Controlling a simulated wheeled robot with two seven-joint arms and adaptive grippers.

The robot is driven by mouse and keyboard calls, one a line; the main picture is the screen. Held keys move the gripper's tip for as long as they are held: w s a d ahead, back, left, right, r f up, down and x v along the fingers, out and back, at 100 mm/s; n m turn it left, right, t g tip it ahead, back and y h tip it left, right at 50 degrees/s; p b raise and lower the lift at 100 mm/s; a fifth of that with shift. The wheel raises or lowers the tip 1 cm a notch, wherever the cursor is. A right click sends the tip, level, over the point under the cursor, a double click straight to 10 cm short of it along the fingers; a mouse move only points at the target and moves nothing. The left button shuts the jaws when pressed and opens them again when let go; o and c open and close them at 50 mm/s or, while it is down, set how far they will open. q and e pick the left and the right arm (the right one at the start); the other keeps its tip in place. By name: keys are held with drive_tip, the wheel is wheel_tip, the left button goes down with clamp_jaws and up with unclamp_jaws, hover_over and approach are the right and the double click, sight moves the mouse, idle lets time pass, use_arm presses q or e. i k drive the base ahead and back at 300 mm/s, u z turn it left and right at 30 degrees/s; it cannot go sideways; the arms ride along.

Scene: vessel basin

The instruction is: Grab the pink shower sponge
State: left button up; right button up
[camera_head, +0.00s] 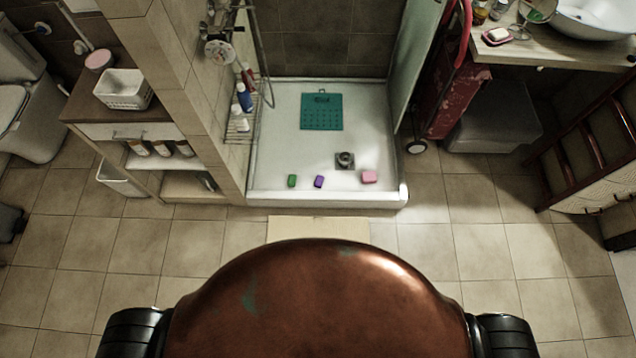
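A small pink sponge (369,177) lies at the front right of the white shower tray (270,150), close to its front edge. A purple sponge (319,181) and a green sponge (292,181) lie to its left along the same edge. No gripper shows in the head view, and nothing touches the pink sponge. My rounded brown body fills the bottom middle of the view, well short of the tray.
A teal mat (321,111) and a drain (345,160) are in the tray. A tiled wall (190,80) bounds it left, a glass panel (416,50) right. A red cart (455,100) stands right. A beige mat (318,228) lies before the tray; surrounding floor is clear.

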sight(368, 177)
drive_tip(key=z, duration=1.7)
drive_tip(key=i, duration=1.85)
drive_tip(key=u, duration=2.85)
